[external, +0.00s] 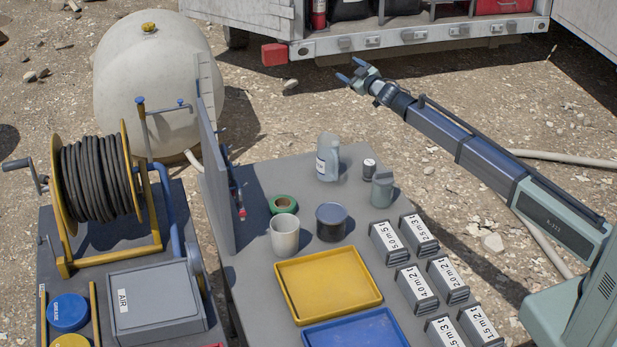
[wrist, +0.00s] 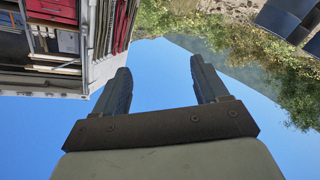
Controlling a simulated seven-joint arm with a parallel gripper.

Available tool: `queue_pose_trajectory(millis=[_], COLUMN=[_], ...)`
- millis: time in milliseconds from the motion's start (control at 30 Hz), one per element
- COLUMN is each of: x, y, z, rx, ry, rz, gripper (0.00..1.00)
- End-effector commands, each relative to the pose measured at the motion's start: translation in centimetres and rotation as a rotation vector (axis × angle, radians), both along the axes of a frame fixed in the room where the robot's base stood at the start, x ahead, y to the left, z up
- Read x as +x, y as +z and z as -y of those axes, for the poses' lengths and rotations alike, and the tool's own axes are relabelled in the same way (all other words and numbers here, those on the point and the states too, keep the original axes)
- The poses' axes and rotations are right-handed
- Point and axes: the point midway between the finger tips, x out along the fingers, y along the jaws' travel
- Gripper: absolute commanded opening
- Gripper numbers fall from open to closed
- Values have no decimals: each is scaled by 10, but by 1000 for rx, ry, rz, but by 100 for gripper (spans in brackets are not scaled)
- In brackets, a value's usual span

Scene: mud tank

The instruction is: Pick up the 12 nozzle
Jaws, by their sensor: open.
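I cannot make out a nozzle marked 12 in either view. Several grey boxes with white labels (external: 389,243) stand in rows at the right of the grey table (external: 254,275); the readable labels do not show a clear 12. An upright panel (external: 214,165) at the table's left edge is seen nearly edge-on, with small red-tipped items (external: 239,200) beside it; its face is hidden. My gripper (external: 350,70) is open and empty, raised well beyond the table near the truck. In the wrist view its two fingers (wrist: 160,72) are apart with only sky between them.
The table holds a yellow tray (external: 287,312), a blue tray (external: 345,336), a white cup (external: 285,236), a dark jar (external: 331,222), green tape (external: 283,204) and bottles (external: 327,158). A hose reel (external: 97,180) and white tank (external: 150,85) stand left. The truck (external: 420,38) is behind.

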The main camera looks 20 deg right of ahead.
Motion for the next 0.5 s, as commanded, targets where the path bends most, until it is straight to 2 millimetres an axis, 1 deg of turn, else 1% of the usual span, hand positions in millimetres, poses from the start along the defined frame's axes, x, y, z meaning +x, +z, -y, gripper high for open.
queue_pose_trajectory(millis=[33, 167, 267, 367, 467, 500], x=[-2, -9, -21, -38, -60, -70], y=[-1, -14, -25, -38, -50, -54], z=[3, 13, 16, 18, 15, 13], rx=[102, 394, 615, 827, 1030, 1106], ry=[-45, -185, -306, -443, -594, -659], rz=[-75, -281, -429, -568, -696, -743], gripper=[73, 73, 73, 73, 73, 73])
